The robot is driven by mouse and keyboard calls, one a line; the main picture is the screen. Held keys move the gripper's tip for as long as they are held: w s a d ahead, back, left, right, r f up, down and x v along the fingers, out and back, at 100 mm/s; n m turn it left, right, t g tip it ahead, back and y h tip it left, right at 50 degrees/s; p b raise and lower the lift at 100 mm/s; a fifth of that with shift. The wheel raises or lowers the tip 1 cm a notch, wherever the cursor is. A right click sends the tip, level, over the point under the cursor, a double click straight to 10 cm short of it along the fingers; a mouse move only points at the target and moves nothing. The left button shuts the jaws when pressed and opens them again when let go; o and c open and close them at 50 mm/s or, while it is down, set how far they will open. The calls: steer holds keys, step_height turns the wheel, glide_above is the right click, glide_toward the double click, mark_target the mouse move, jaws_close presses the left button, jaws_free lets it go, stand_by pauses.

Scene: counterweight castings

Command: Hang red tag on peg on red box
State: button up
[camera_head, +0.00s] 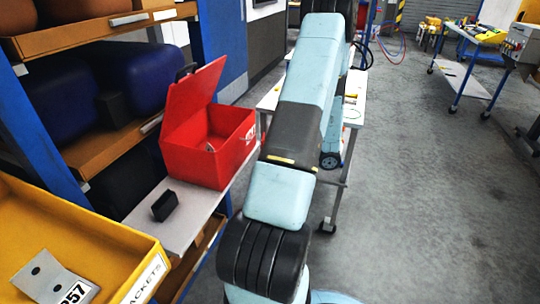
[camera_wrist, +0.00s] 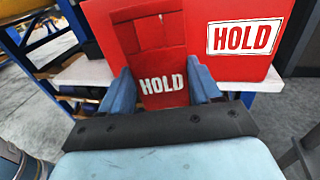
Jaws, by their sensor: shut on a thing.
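The red box (camera_head: 205,155) stands on a light grey shelf top with its lid raised. In the wrist view its red face (camera_wrist: 235,70) fills the upper middle and bears a white HOLD label (camera_wrist: 243,37). My gripper (camera_wrist: 163,82) is shut on the red tag (camera_wrist: 163,86), which has HOLD in white letters. The tag is upright in front of the box face. I cannot tell whether it touches the face. I cannot make out the peg. In the head view my arm hides the gripper and tag.
A black block (camera_head: 164,206) sits in front of the box on the grey shelf top (camera_head: 185,222). Blue racking (camera_head: 30,125) stands at left. Open floor (camera_head: 410,200) lies at right.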

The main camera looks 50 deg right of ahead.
mark_target(240, 151)
steer(key=shift+w+a+f, duration=0.1)
steer(key=shift+w+a, duration=0.25)
steer(key=shift+w, duration=0.45)
steer(key=shift+w+a+f, duration=0.1)
steer(key=shift+w+a, duration=0.2)
steer(key=shift+w, duration=0.5)
steer(key=shift+w+a+f, duration=0.1)
steer(key=shift+w+a, duration=0.25)
steer(key=shift+w, duration=0.45)
steer(key=shift+w+a+f, duration=0.2)
steer(key=shift+w+f, duration=0.05)
steer(key=shift+w, duration=0.25)
steer(key=shift+f, duration=0.1)
steer(key=o, duration=1.2)
steer(key=shift+w, duration=0.1)
steer(key=shift+s+d, duration=0.25)
steer(key=shift+d, duration=0.05)
steer(key=v, duration=1.3)
steer(key=shift+s, duration=0.2)
steer(key=shift+a+f, duration=0.1)
